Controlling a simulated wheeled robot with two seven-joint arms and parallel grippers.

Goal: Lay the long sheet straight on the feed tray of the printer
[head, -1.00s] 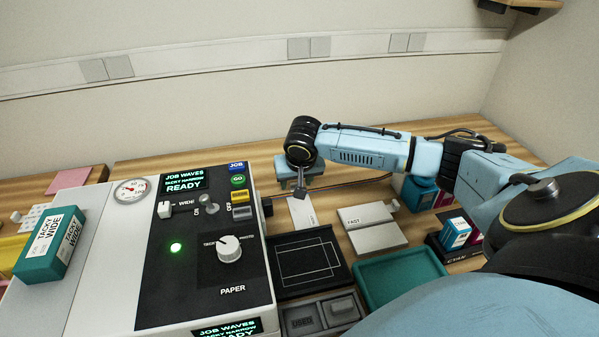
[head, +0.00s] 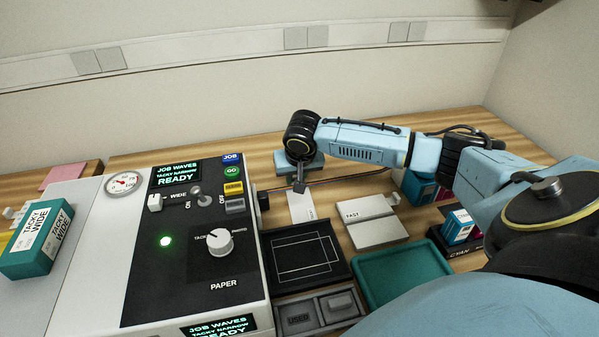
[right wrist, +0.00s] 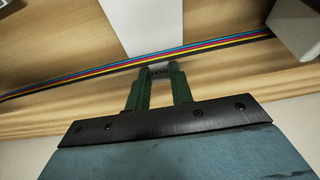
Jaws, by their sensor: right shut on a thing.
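A white sheet (head: 301,208) lies to the right of the printer (head: 85,290), near the back of the table. My right gripper (head: 299,187) is shut on its far end. In the right wrist view the fingertips (right wrist: 159,71) hold the edge of the white sheet (right wrist: 145,25), and colored cables run across just beyond them. A black tray with a white outline (head: 335,272) sits beside the printer, nearer than the sheet, and its outlined area looks empty. The far end of the sheet is partly hidden by the gripper. My left gripper is not in view.
A grey block marked FAST (head: 378,234) stands right of the sheet. A teal tray (head: 402,298) and a grey two-part bin (head: 318,311) lie nearer. Colored boxes (head: 458,228) stand at the right. A TACKY WIDE box (head: 38,240) rests on the printer's left.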

